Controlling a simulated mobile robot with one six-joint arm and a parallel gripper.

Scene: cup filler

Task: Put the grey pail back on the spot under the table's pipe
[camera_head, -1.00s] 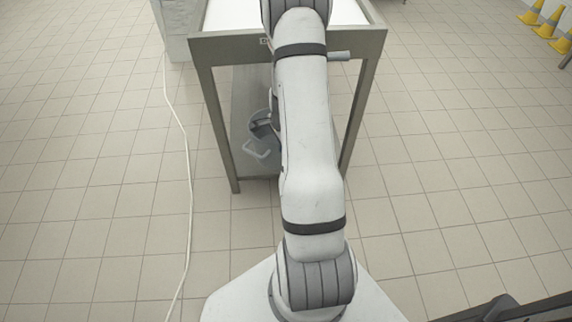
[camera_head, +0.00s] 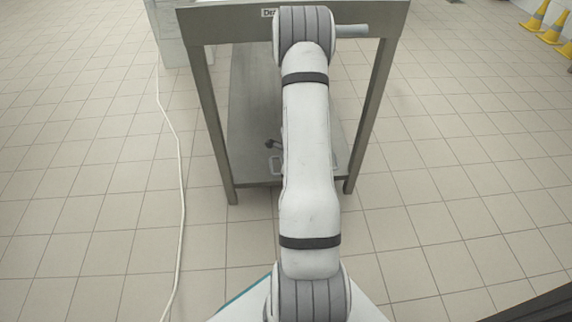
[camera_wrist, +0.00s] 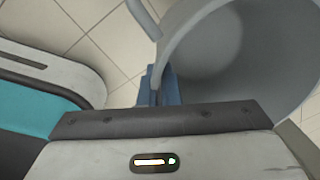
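The grey pail (camera_wrist: 235,60) fills the upper right of the wrist view, with its inside facing the camera. Its grey handle (camera_wrist: 145,18) curves off the rim at the top. My gripper (camera_wrist: 162,82) has blue fingers at the pail's near-left rim and appears shut on its wall. The spot under the pipe is not clearly visible.
The table's lower shelf (camera_head: 250,115) lies between its legs (camera_head: 222,150). A white cable (camera_head: 182,190) runs along the floor on the left. Yellow cones (camera_head: 550,32) stand far right. The tiled floor right of the table is clear.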

